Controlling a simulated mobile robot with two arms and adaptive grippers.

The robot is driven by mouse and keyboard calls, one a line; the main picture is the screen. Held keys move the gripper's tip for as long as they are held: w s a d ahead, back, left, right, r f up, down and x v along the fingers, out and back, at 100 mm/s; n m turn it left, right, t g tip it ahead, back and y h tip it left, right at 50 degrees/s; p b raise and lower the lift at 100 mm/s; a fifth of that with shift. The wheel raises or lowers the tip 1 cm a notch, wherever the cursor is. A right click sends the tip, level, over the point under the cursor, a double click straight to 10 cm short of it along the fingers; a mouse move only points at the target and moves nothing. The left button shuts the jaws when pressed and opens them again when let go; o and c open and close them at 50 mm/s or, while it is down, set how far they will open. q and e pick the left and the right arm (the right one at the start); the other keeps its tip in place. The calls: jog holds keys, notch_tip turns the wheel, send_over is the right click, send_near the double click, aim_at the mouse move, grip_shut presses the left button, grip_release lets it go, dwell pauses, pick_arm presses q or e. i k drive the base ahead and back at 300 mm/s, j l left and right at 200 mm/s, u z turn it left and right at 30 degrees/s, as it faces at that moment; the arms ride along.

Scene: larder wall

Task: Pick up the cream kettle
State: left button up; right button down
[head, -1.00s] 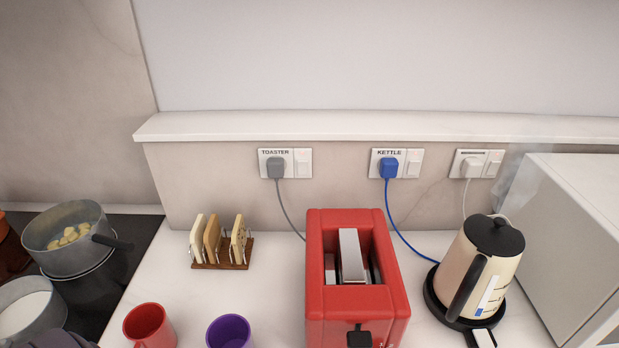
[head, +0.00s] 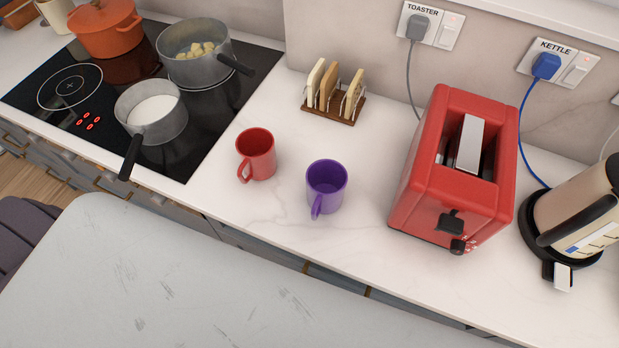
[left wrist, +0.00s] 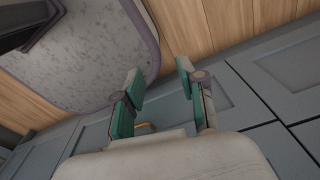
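The cream kettle (head: 581,210) stands at the right edge of the head view, partly cut off by the frame. It has a dark handle and sits on a black base (head: 540,240). A blue cord runs from its base up to the blue plug (head: 546,66) in the socket labelled KETTLE. My left gripper (left wrist: 160,88) shows in the left wrist view, its two green-padded fingers apart with nothing between them. It is over the floor and grey cabinet fronts, away from the kettle. My right gripper is in neither view.
A red toaster (head: 410,200) stands left of the kettle. A purple mug (head: 327,188), a red mug (head: 257,155) and a toast rack (head: 335,113) are further left. Pans stand on the black hob (head: 195,150). A pale surface (head: 190,275) lies in the foreground.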

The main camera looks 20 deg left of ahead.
aim_at(578, 219)
jog(key=z, duration=1.25)
jog(key=k+u, duration=0.3)
jog(key=i+j, duration=0.05)
jog(key=i, duration=0.05)
